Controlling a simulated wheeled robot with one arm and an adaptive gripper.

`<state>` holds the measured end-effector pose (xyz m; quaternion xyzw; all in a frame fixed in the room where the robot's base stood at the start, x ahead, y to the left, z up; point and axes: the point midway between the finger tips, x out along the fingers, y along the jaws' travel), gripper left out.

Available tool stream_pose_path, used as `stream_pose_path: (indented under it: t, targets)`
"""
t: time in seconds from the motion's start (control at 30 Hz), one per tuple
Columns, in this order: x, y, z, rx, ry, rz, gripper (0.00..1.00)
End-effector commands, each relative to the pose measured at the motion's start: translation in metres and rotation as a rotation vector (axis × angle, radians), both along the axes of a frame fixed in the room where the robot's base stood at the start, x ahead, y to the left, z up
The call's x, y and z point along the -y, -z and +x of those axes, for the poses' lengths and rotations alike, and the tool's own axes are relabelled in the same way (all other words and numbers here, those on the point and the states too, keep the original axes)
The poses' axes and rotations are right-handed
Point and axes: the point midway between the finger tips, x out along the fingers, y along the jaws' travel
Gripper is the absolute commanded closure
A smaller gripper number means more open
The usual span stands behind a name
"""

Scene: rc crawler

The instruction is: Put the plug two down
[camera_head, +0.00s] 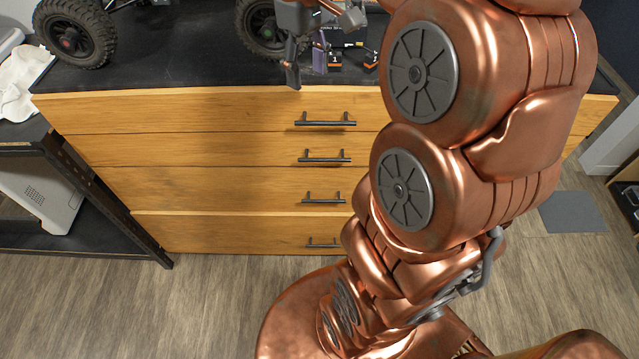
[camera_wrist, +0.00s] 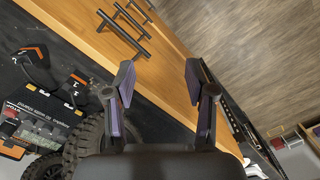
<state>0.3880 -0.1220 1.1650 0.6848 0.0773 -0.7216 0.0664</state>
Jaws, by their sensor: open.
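My gripper (camera_head: 308,66) is over the front edge of the black worktop (camera_head: 175,50), near the upper middle of the head view. In the wrist view my gripper (camera_wrist: 159,82) has its two purple-padded fingers spread wide, with nothing between them but the wooden drawer front behind. In the head view my gripper and arm hide part of that area.
A wooden drawer front (camera_head: 200,115) with dark handles (camera_head: 325,122) is below the worktop edge. Crawler wheels (camera_head: 72,35) stand on top at left and middle. A labelled dark box (camera_wrist: 45,128) lies beside a wheel (camera_wrist: 90,135). A dark shelf (camera_head: 90,240) stands at left.

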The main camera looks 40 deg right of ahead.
Motion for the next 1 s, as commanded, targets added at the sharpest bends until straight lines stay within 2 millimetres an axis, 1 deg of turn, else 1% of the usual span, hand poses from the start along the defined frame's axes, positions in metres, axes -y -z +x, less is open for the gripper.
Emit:
stream_pose_path:
  t: [0.03,0.2,0.27,0.4,0.5,0.6,0.7,0.83,1.0]
  targets:
    - [-0.015,0.007,-0.011,-0.008,-0.002,-0.002,0.45]
    - [-0.055,0.032,-0.05,-0.031,0.019,-0.004,0.45]
    - [-0.067,0.042,-0.065,-0.039,0.031,-0.007,0.45]
    - [-0.091,0.067,-0.102,-0.057,0.069,-0.013,0.45]
    - [-0.104,0.086,-0.131,-0.073,0.101,-0.017,0.45]
    - [-0.113,0.103,-0.156,-0.086,0.135,-0.024,0.45]
    - [-0.118,0.117,-0.177,-0.097,0.166,-0.028,0.45]
    - [-0.122,0.129,-0.193,-0.104,0.193,-0.03,0.45]
    - [-0.123,0.133,-0.198,-0.104,0.204,-0.032,0.45]
